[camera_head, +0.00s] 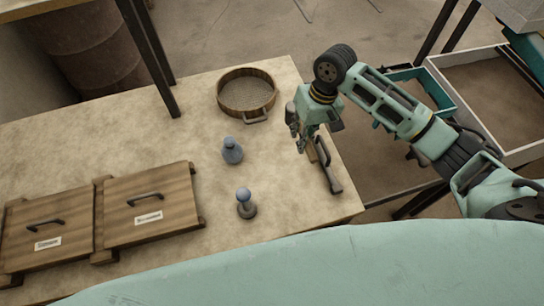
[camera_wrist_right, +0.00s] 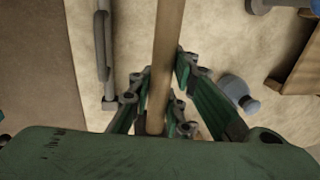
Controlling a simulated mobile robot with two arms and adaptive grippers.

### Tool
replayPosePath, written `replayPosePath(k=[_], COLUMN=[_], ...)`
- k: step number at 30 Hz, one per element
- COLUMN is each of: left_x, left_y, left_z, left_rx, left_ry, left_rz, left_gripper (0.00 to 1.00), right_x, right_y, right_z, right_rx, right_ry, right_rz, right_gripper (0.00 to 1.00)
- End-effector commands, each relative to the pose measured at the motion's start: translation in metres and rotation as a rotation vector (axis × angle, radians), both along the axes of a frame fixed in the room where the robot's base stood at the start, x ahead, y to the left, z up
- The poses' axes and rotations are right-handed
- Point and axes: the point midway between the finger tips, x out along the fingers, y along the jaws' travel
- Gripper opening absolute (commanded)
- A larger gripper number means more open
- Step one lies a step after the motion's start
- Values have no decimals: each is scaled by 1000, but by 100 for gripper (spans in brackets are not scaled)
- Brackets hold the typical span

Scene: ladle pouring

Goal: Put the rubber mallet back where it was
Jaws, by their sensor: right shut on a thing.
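My right gripper (camera_head: 300,145) is over the right part of the table, close to its right edge. In the right wrist view its fingers (camera_wrist_right: 158,115) are closed around a wooden handle (camera_wrist_right: 168,45), which I take to be the rubber mallet's. The handle runs out of the top of that view, and no mallet head shows there. In the head view the arm and gripper hide most of it. My left gripper is not in view.
A grey bar with a handle (camera_head: 333,179) lies along the table's right edge beside the gripper. A blue-grey bottle (camera_head: 232,152), a blue-knobbed object (camera_head: 246,204), a round sieve (camera_head: 221,97) and two lidded wooden boxes (camera_head: 150,216) stand leftward. Bare tabletop (camera_head: 285,190) lies between.

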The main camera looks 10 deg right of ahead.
Motion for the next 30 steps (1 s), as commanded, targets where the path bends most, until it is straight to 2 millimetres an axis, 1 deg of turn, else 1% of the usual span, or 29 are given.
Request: replayPosePath(k=[1,4,6,9,14,22,25,30], left_x=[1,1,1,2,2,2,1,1], left_y=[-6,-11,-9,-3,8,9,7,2], left_z=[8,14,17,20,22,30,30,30], left_rx=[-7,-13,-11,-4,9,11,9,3], left_ry=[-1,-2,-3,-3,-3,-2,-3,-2], left_rz=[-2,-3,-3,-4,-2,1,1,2], left_gripper=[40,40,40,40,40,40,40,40], right_x=[-4,-9,-13,-16,-18,-19,-18,-18], right_y=[14,36,49,63,72,71,72,71], right_z=[-3,-16,-25,-35,-43,-78,-82,-83], right_rx=[5,4,4,3,2,0,1,1], right_ry=[3,1,1,0,-2,-1,-3,-4], right_rz=[3,3,3,1,1,-1,-1,0], right_gripper=[0,0,0,0,0,0,0,0])
